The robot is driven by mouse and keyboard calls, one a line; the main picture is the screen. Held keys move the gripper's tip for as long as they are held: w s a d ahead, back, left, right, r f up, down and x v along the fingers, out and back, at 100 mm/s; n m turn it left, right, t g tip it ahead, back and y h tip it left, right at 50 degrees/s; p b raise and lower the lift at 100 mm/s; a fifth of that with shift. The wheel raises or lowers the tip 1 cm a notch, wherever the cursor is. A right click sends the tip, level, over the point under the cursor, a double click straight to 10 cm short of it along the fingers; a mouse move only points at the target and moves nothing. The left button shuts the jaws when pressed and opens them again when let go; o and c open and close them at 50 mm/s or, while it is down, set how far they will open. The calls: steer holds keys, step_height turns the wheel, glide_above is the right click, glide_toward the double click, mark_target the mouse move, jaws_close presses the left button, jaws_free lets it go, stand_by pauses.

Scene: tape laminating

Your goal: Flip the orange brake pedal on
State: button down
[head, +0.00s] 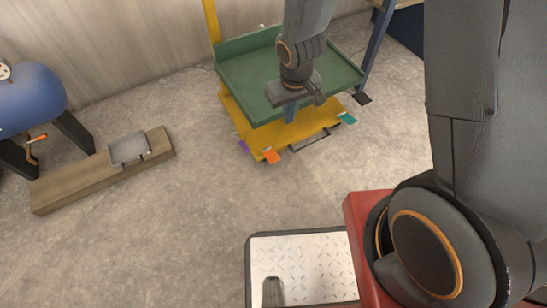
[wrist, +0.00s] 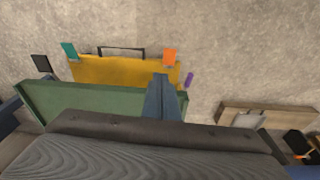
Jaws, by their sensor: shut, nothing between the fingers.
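The orange brake pedal (head: 271,156) sticks out low at the front edge of the yellow base of a green-topped cart, near its front left corner in the head view. It also shows in the wrist view (wrist: 169,56), just beyond my fingertips. My gripper (head: 289,120) points down over the front part of the green tray, above and to the right of the orange pedal in the head view. In the wrist view my gripper (wrist: 161,77) is shut and empty, its tips seen against the yellow base. I see no contact with the pedal.
A purple pedal (head: 244,146), a teal pedal (head: 347,118) and a black pedal (head: 362,98) also stick out of the cart. The green tray (head: 245,75) has raised rims. A wooden beam (head: 75,186) lies at left. The floor before the cart is clear.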

steer(key=w+a+f+n+b, duration=0.1)
steer(key=a+f+b, duration=0.2)
steer(key=f, duration=0.7)
steer(key=shift+w+a+f+y+b, duration=0.3)
steer(key=shift+w+a+b, duration=0.1)
steer(key=shift+b, duration=0.6)
steer(key=b, duration=0.9)
glide_above(273, 158)
step_height(273, 158, down, 12)
steer(key=shift+s+d+f, duration=0.1)
steer(key=shift+f, duration=0.05)
steer(key=shift+s+d+f+b, duration=0.1)
steer(key=shift+s+f+b, duration=0.1)
steer(key=shift+f, duration=0.15)
steer(key=shift+s+f+b, duration=0.1)
steer(key=shift+f+b, duration=0.1)
steer(key=shift+f, duration=0.15)
